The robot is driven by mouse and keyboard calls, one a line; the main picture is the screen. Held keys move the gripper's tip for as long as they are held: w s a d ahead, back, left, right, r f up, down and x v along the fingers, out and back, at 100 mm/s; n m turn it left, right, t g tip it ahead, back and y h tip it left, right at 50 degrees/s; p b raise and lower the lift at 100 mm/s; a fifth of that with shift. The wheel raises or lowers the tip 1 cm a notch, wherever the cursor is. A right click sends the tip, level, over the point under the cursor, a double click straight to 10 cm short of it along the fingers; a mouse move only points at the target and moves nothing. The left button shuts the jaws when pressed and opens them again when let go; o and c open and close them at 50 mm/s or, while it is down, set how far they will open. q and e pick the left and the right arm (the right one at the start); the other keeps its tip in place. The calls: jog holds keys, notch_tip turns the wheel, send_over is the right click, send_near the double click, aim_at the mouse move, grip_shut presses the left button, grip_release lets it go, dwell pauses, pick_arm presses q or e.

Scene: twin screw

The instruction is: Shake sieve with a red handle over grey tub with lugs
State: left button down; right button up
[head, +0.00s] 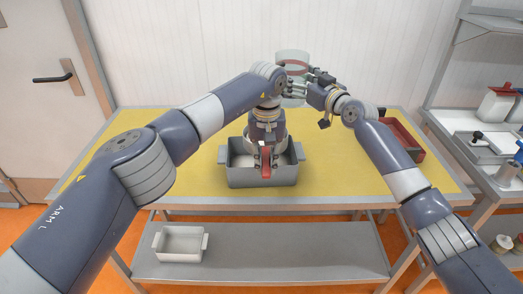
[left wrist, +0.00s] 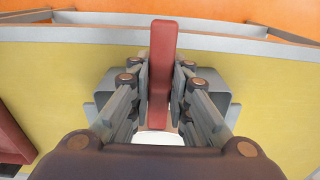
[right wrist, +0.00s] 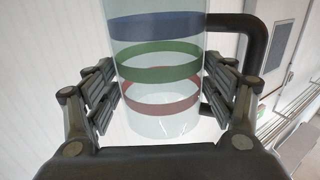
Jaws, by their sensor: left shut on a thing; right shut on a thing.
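My left gripper (head: 265,152) is shut on the red handle (head: 265,163) of the sieve (head: 281,130). The handle also stands upright between the fingers in the left wrist view (left wrist: 163,65). The sieve is over the grey tub with lugs (head: 264,180), mostly hidden by my gripper. Its contents cannot be seen. My right gripper (head: 309,88) is shut on a clear cylindrical vessel (head: 291,58), raised behind the tub. In the right wrist view the vessel (right wrist: 160,65) has blue, green and red bands and a black handle.
A yellow-topped table (head: 190,135) carries the tub. A red bin (head: 402,143) stands at the table's right. A pale tub (head: 180,244) sits on the lower shelf. A side bench (head: 480,130) with containers is at the far right. The table's left part is clear.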

pick_arm(q)
jog(key=shift+d, duration=0.2)
pick_arm(e)
jog(key=shift+a, duration=0.2)
jog(key=shift+d, duration=0.25)
dwell(1.3)
pick_arm(q)
jog(key=shift+a+r, duration=0.1)
jog(key=shift+a, duration=0.05)
pick_arm(e)
jog(key=shift+a, duration=0.2)
pick_arm(q)
jog(key=shift+r+p, duration=0.7)
jog(key=shift+r, duration=0.35)
pick_arm(e)
jog(key=shift+d+r, duration=0.1)
jog(key=shift+r, duration=0.65)
pick_arm(q)
jog(key=shift+r+p, duration=0.6)
jog(key=shift+r, duration=0.35)
pick_arm(e)
jog(key=shift+r, duration=0.65)
jog(key=shift+f, duration=0.1)
